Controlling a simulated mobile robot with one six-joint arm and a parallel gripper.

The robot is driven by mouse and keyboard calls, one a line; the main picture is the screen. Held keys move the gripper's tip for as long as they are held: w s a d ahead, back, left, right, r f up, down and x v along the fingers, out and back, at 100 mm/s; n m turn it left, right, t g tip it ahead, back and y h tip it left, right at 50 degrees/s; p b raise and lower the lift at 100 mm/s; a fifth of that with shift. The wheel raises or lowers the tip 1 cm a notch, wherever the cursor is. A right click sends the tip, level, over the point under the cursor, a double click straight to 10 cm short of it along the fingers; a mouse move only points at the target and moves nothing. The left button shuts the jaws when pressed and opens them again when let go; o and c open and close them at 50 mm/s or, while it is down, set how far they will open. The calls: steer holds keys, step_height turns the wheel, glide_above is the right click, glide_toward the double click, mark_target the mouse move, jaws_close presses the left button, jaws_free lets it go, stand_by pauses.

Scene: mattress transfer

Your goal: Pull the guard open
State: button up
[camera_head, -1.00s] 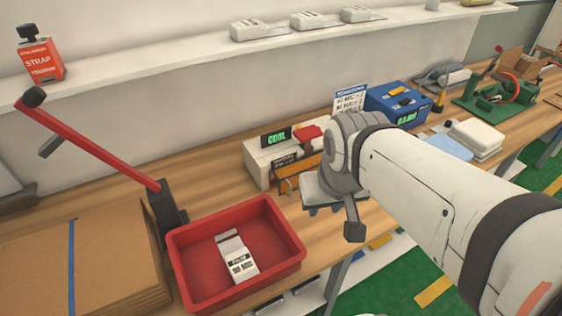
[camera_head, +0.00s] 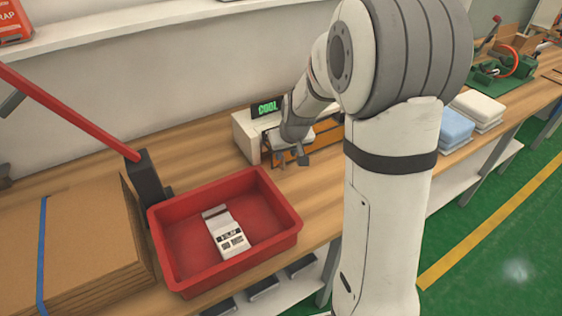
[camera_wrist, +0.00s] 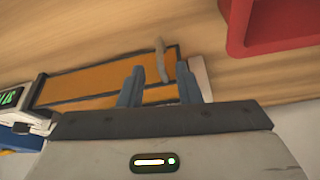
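The white machine (camera_head: 243,138) with a green "COOL" display (camera_head: 267,109) stands on the bench. Its orange guard (camera_head: 327,133) is partly hidden by my arm. In the wrist view the guard (camera_wrist: 85,87) is a dark-edged orange panel with a small grey-tan handle (camera_wrist: 161,60) standing at its end. My gripper (camera_head: 290,160) is at the front of the machine, low over the bench. In the wrist view my gripper (camera_wrist: 159,82) has its two fingers apart, with the handle just beyond the tips, roughly between them. I cannot tell whether anything touches.
A red tray (camera_head: 172,270) holding a white labelled packet (camera_head: 226,232) sits left of the machine, close to my gripper. A black-based press with a red lever (camera_head: 75,112) and stacked cardboard (camera_head: 85,250) stand further left. Folded blue (camera_head: 455,127) and white cloths (camera_head: 478,108) lie right.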

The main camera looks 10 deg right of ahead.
mark_target(283, 168)
steer(key=x, duration=0.6)
steer(key=shift+w+f, duration=0.15)
steer(key=shift+f, duration=0.25)
jaws_close()
